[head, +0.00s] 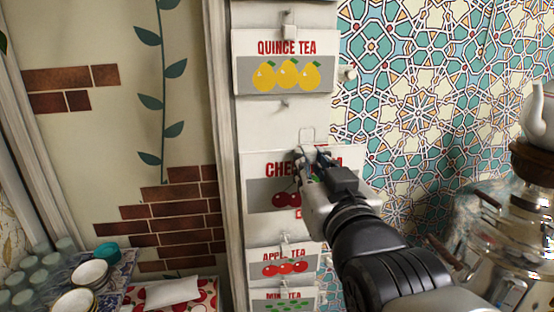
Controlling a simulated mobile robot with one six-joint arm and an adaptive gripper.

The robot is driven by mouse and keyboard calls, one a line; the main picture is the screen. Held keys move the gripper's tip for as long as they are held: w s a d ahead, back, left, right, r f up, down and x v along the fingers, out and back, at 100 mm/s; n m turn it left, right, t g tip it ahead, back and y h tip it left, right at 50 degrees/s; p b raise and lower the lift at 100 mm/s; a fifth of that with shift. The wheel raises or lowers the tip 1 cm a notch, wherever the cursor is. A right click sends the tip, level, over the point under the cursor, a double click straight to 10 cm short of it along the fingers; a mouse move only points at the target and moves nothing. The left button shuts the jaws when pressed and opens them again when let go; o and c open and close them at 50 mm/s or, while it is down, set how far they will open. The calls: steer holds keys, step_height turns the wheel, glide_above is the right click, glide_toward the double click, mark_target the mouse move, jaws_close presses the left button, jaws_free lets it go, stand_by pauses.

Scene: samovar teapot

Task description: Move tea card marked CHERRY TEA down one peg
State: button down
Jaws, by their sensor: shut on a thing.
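The cherry tea card (262,190) is white with a grey band, red cherries and red lettering that starts "CHE". My gripper (312,163) is shut on its upper part, just below its wire loop (307,134). The card is in front of the white board (258,118), between the quince tea card (244,70) above and the apple tea card (262,255) below. A bare peg (284,103) shows under the quince card. Whether the loop touches any peg I cannot tell.
The mint tea card (262,297) hangs lowest. A knob (348,73) sticks out at the board's right edge. A metal samovar (500,250) with a white teapot (537,120) stands at the right. Bowls (90,273) and several glasses (40,268) are at the lower left.

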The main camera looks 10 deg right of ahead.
steer(key=w+f+b, duration=0.4)
steer(key=f, duration=0.4)
steer(key=w+f+b, duration=0.4)
steer(key=f, duration=0.5)
steer(key=w+f, duration=0.1)
steer(key=w, duration=0.7)
steer(key=shift+w+g, duration=0.2)
steer(key=shift+g, duration=0.1)
steer(key=c, duration=1.4)
jaws_free()
steer(key=shift+f, duration=0.1)
steer(key=shift+o, duration=0.2)
steer(key=shift+s, duration=0.1)
